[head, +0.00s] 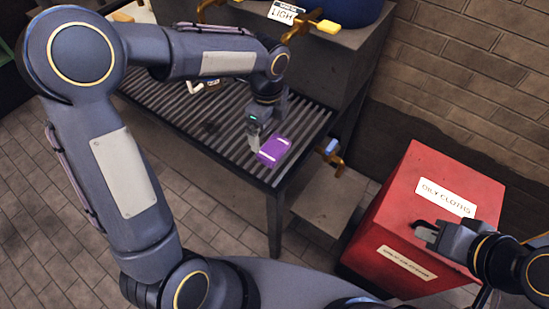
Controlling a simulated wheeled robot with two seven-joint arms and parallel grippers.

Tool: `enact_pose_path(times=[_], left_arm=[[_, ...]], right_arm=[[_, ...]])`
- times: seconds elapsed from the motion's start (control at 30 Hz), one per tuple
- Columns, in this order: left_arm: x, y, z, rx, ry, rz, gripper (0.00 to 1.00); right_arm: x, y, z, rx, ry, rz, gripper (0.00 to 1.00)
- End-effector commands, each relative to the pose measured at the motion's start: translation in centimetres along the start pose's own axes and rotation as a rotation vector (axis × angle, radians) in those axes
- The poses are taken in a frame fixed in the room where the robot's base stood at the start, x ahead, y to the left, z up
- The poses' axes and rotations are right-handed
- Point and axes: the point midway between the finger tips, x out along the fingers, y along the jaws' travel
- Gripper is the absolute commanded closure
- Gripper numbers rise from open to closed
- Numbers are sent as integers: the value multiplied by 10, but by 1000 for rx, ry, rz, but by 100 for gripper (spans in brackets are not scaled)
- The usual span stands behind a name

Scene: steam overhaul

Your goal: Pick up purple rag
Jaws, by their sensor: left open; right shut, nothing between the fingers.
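The purple rag (275,150) lies on the slatted metal bench near its front right corner. It looks like a small folded block with light stripes. My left gripper (256,146) is open and points down at the rag's left edge. I cannot tell whether a finger touches the rag, and part of the rag may be hidden by it. My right gripper (424,232) is shut and empty, in front of the red bin.
The red bin (398,205), labelled for oily cloths, stands on the floor right of the slatted bench (225,125). A blue-handled brass valve (331,150) sticks out beside the bench corner. A dark tank with brass fittings (303,25) stands behind.

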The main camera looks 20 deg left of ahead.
Motion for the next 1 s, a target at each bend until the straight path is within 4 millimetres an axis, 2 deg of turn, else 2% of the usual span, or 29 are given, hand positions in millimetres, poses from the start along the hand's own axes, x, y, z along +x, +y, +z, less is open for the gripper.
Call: enact_pose_path(times=[0.03, 0.13, 0.37, 0.6, 0.73, 0.93, 1.0], left_arm=[[9, -4, -2, 31, -3, 7, 0], [19, -6, -4, 58, -5, 13, 0], [45, -7, -2, 56, -5, 14, 0], [80, -9, 0, 55, -5, 14, 0], [87, -9, 0, 55, -4, 11, 0], [87, -9, 0, 54, -4, 10, 0], [87, -9, 0, 53, -4, 10, 8]], right_arm=[[3, 2, 2, 0, 0, 0, 100], [4, 2, 2, 0, 0, 0, 100], [5, 2, 2, 0, 1, 0, 100], [7, 3, 3, 0, 1, 0, 100], [7, 3, 4, 0, 0, 0, 100], [7, 3, 4, 0, 0, 0, 100], [7, 3, 4, 0, 0, 0, 100]])
